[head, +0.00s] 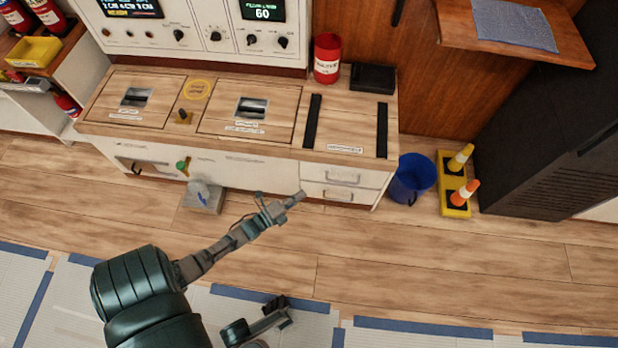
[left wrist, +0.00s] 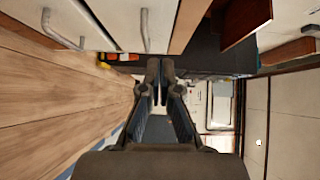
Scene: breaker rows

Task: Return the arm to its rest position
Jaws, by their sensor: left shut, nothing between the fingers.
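My left arm (head: 140,290) comes in from the lower left and reaches out over the wood floor, toward the bench front. My left gripper (head: 284,204) is shut and empty, in front of the white drawers at the bench's right end. In the left wrist view the fingers (left wrist: 160,82) are together at the centre with nothing between them.
The bench (head: 152,144) and its white drawers (head: 342,182) stand just beyond the gripper. A blue bin (head: 412,178) and a yellow stand with cones (head: 456,204) are to the right. A grey block (head: 202,203) lies on the floor. Floor (head: 400,255) nearby is clear.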

